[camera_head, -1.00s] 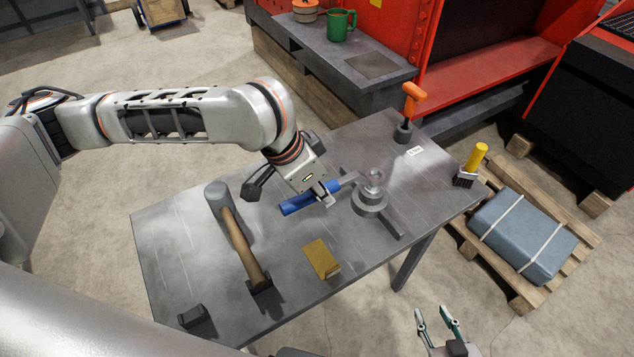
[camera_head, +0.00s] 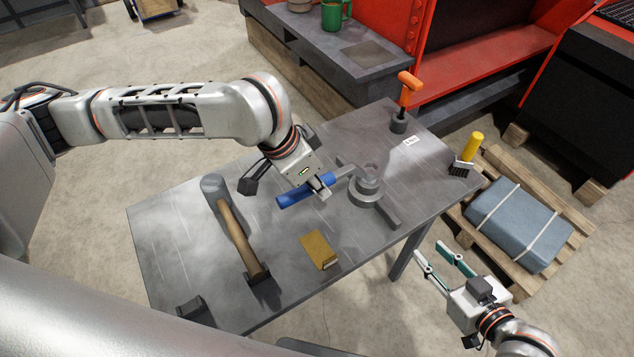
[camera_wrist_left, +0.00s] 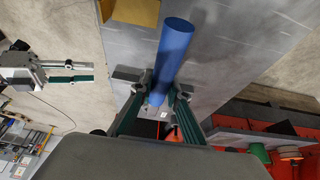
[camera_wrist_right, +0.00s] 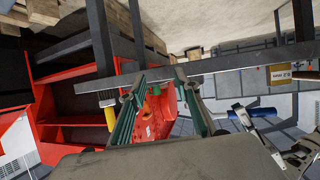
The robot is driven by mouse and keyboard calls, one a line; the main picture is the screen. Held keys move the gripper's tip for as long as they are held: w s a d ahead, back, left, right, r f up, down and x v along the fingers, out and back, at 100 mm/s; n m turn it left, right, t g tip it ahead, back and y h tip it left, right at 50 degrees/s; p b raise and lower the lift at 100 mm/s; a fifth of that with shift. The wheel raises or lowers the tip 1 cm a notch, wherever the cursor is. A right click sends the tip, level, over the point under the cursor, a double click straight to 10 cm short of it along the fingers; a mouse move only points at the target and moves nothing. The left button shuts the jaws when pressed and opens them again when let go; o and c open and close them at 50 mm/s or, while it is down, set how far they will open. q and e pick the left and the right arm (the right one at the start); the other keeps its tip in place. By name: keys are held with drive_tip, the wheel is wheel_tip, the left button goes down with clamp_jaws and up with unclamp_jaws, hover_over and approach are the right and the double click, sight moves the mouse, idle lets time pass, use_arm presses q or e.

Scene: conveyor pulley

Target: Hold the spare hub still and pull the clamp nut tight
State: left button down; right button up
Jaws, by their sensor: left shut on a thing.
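The spare hub (camera_head: 366,193), a grey stepped round piece, stands on the grey table, with a flat bar (camera_head: 387,214) reaching to its lower right. A ring-like part, seemingly the clamp nut (camera_head: 370,171), is on top. A wrench with a blue handle (camera_head: 294,195) points its grey end at the hub top; whether it seats on the nut I cannot tell. My left gripper (camera_head: 322,187) is shut on the blue handle, also seen in the left wrist view (camera_wrist_left: 172,55). My right gripper (camera_head: 446,262) is open and empty, off the table's right front edge.
A mallet (camera_head: 240,238) lies left on the table (camera_head: 180,260). A brass-coloured block (camera_head: 318,250) sits in front. A strapped blue-grey bundle (camera_head: 518,223) lies on a pallet beyond.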

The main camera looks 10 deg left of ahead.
drive_tip(key=n+g+y, duration=0.1)
drive_tip(key=n+y, duration=0.1)
approach(394, 217)
drive_tip(key=d, duration=0.2)
drive_tip(key=shift+g+y, duration=0.3)
drive_tip(key=shift+a+r+x, duration=0.1)
drive_tip(key=shift+x, duration=1.95)
drive_tip(key=shift+a+r+x, duration=0.1)
drive_tip(key=shift+a+x, duration=0.05)
drive_tip(key=shift+x, duration=1.85)
drive_tip(key=shift+a+r+x, duration=0.1)
drive_tip(key=shift+r+x, duration=0.05)
drive_tip(key=shift+x, duration=1.9)
drive_tip(key=shift+s, duration=0.15)
drive_tip(key=c, duration=0.9)
drive_tip(key=shift+f, duration=0.1)
clamp_jaws()
